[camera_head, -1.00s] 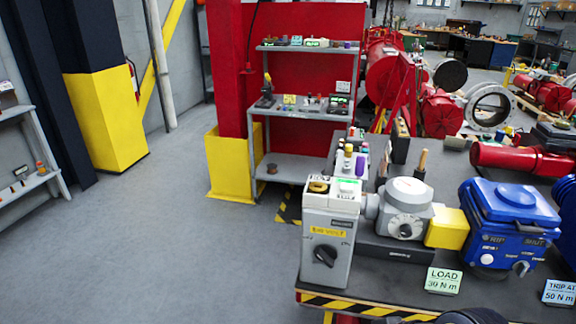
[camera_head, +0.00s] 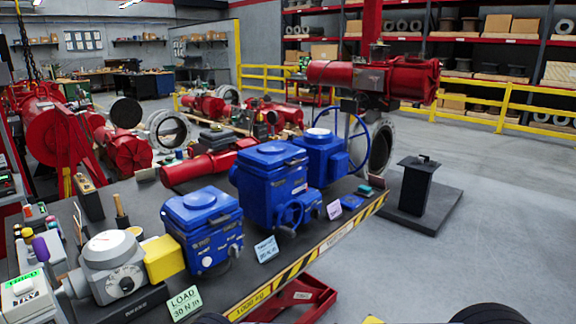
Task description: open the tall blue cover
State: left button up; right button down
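Several blue actuators stand on the dark bench. The tall blue housing (camera_head: 268,190) is in the middle, with a flat blue lid (camera_head: 268,154) on top that sits shut. Its lower front has a handwheel-like part, and a pale blue card stands before it. A smaller blue unit (camera_head: 203,232) is to its left and a blue unit with a large handwheel (camera_head: 322,158) is to its right. Which part the task calls the tall blue cover is not labelled legibly. Neither of my grippers is in view.
The bench's striped front edge (camera_head: 310,255) runs diagonally. A grey tester (camera_head: 112,265) with a yellow block (camera_head: 163,258) stands at the left. Red actuators lie behind. A black stand (camera_head: 415,185) is on the floor to the right, with open floor around it.

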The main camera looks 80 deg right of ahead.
aim_at(270, 157)
jog(key=z, duration=2.65)
